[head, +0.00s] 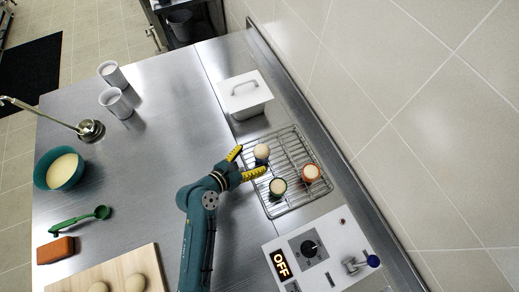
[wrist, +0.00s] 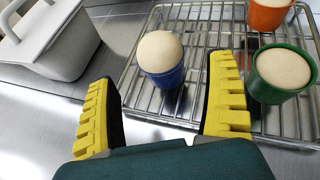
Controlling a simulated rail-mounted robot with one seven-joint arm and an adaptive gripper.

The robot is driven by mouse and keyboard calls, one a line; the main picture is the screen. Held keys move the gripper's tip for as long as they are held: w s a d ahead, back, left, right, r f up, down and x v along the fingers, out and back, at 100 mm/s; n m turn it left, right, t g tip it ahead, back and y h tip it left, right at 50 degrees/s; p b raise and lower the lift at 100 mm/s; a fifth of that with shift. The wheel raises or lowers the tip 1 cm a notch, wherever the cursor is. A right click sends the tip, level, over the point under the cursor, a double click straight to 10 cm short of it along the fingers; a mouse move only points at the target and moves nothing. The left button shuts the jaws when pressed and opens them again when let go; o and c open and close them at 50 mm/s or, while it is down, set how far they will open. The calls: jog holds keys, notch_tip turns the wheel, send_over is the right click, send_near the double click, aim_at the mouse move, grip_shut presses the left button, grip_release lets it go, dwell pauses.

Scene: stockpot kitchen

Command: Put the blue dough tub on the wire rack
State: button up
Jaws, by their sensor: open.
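The blue dough tub (wrist: 163,76), with pale dough domed above its rim, stands upright on the wire rack (wrist: 205,28). It also shows in the head view (head: 262,156), partly hidden by a finger. My gripper (wrist: 165,100) is open, with yellow ridged fingers. In the wrist view the tub appears beyond and between the fingertips, and neither finger visibly grips it. In the head view my gripper (head: 252,162) is at the left edge of the rack (head: 293,146).
A green tub (head: 278,187) and an orange tub (head: 311,172) of dough also stand on the rack. A white lidded box (head: 245,95) is behind it. A control panel (head: 318,252) reading OFF is in front. The steel counter to the left has wide free room.

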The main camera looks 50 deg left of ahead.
jog(key=v, duration=0.6)
jog(key=w+d+r+n+t, duration=0.1)
jog(key=w+r+n+t, duration=0.2)
jog(key=r, duration=0.6)
jog(key=w+d+r+n+t, duration=0.15)
jog(key=w+r+t, duration=0.25)
jog(key=r, duration=0.5)
jog(key=w+d+r+n+t, duration=0.1)
jog(key=w+d+r+t, duration=0.2)
jog(key=r, duration=0.6)
jog(key=d+r+n+t+y, duration=0.25)
jog(key=r+n+y, duration=0.75)
jog(key=r+n, duration=0.55)
jog(key=d+r+n+g+h, duration=0.1)
jog(key=d+n+h, duration=0.5)
jog(key=d, duration=0.6)
jog(key=d+r+n+g+h, duration=0.2)
jog(key=d+r+n+h, duration=0.2)
jog(key=d, duration=0.9)
jog(key=n+h, duration=0.2)
jog(key=n, duration=0.1)
jog(key=shift+s+n, duration=0.35)
jog(key=shift+n, duration=0.05)
